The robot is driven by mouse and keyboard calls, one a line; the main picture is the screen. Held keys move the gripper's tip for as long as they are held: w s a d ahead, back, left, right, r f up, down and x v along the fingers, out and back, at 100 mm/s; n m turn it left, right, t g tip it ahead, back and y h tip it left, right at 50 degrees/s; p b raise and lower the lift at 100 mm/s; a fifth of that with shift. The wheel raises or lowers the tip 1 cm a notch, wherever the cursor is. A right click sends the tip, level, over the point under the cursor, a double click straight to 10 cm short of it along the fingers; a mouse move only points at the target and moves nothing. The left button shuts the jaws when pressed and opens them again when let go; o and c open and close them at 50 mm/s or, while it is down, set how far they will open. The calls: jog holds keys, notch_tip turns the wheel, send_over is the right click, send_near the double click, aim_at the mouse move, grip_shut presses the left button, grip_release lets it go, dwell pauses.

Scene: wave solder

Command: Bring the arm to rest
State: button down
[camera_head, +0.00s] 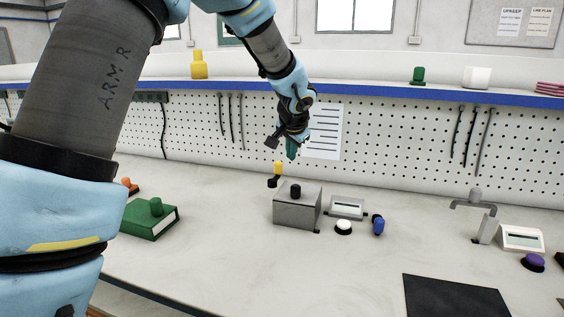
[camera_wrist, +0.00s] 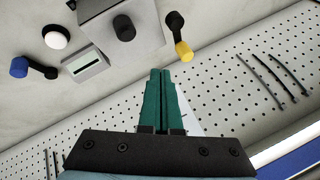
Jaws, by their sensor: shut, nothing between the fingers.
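My gripper (camera_head: 291,150) hangs in the air above the back of the workbench, in front of the pegboard. Its green fingers (camera_wrist: 163,100) are pressed together in the wrist view, with nothing between them. My arm reaches in from the upper left and bends down to the gripper. Below the gripper stands a grey metal box (camera_head: 297,212) with a black knob on top. A yellow-tipped black lever (camera_head: 277,170) stands just behind the box, and it also shows in the wrist view (camera_wrist: 183,50). The gripper appears apart from both.
Right of the box are a small display unit (camera_head: 346,208), a white button (camera_head: 343,226) and a blue-ended lever (camera_head: 378,225). A green box (camera_head: 150,219) is at left. A black mat (camera_head: 455,297) lies front right. A blue-edged shelf (camera_head: 390,94) runs above the pegboard (camera_head: 400,130).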

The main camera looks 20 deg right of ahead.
jog(key=shift+s+a+r, duration=0.1)
jog(key=s+a+f+n+g+y, duration=0.1)
jog(key=a+f+n, duration=0.15)
jog(key=a, duration=1.05)
jog(key=s+a+f+n+g+y, duration=0.15)
jog(key=a+n, duration=0.25)
jog(key=a, duration=0.9)
jog(key=s+a+f+n+g, duration=0.2)
jog(key=s+a+f+n, duration=0.2)
jog(key=s+a, duration=0.8)
jog(key=a+n, duration=0.2)
jog(key=a, duration=0.1)
jog(key=shift+s+a+g, duration=0.15)
jog(key=shift+a+g, duration=0.1)
jog(key=shift+g, duration=0.1)
jog(key=c, duration=1.6)
grip_release()
